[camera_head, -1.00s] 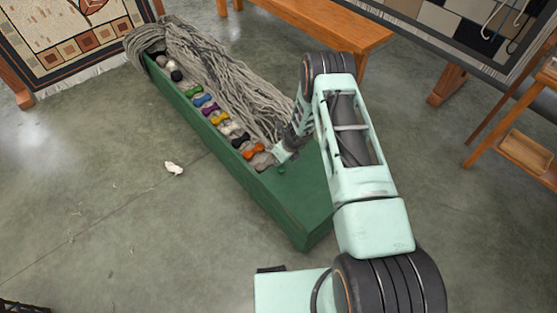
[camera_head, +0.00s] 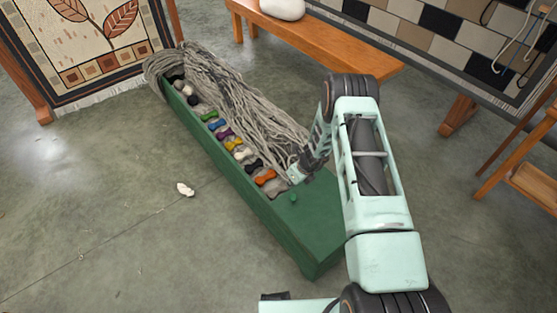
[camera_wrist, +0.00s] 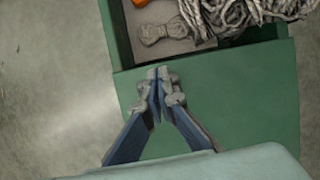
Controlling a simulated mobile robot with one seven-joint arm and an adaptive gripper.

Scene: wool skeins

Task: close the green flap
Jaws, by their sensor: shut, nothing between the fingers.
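The long green box (camera_head: 225,158) stands on the floor with its long top mostly open. A flat green panel (camera_head: 318,218) covers its near end; I take it for the green flap. It fills much of the wrist view (camera_wrist: 245,105).
Grey wool (camera_head: 235,90) lies along the box's right side and hangs over its far end. Several coloured skeins, one orange (camera_head: 265,178), lie in a row inside.

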